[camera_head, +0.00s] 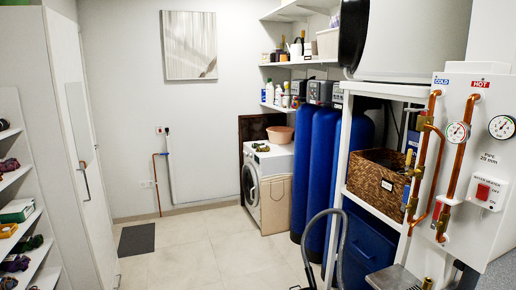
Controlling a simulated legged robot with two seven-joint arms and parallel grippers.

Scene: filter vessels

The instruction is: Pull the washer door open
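The white washer (268,163) stands against the back wall, right of the middle of the view. Its round door (250,186), with a dark glass and a pale rim, is on the side facing left and looks closed. The door is small and seen at a slant, so its handle cannot be made out. A beige panel or bag (275,205) covers part of the washer's near side. Neither of my grippers can be made out in this view.
Tall blue cylinders (323,165) stand right of the washer. A grey curved hose (342,235) rises in the foreground. The tiled floor (190,255) is open left of the washer, with a dark mat (137,239) by the cabinet (75,130). A pink basin (280,134) sits above the washer.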

